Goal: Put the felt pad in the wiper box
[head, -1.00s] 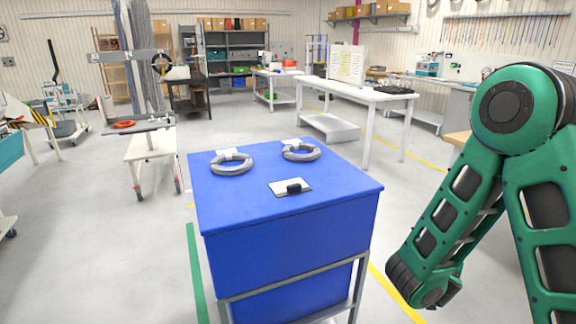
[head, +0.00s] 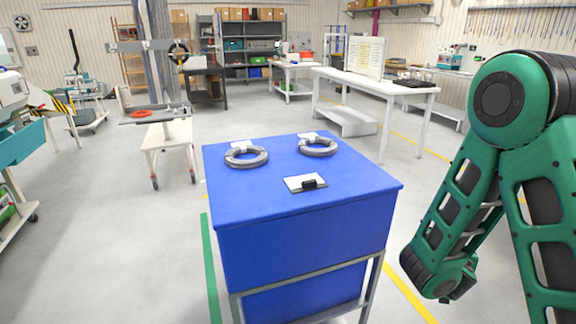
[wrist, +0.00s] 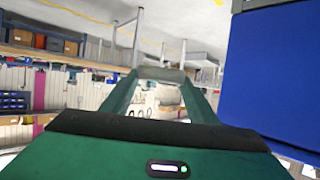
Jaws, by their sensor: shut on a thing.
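In the wrist view my gripper (wrist: 160,78) reaches forward with its two green fingers angled toward each other. A small grey piece (wrist: 158,74) spans the gap between the fingertips; it is likely the felt pad, seen edge-on and too small to be sure. In the head view my green arm hangs at the right, and the gripper itself is out of that frame. I cannot make out a wiper box in either view.
A white bench (head: 400,88) stands behind. Floor is open at left.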

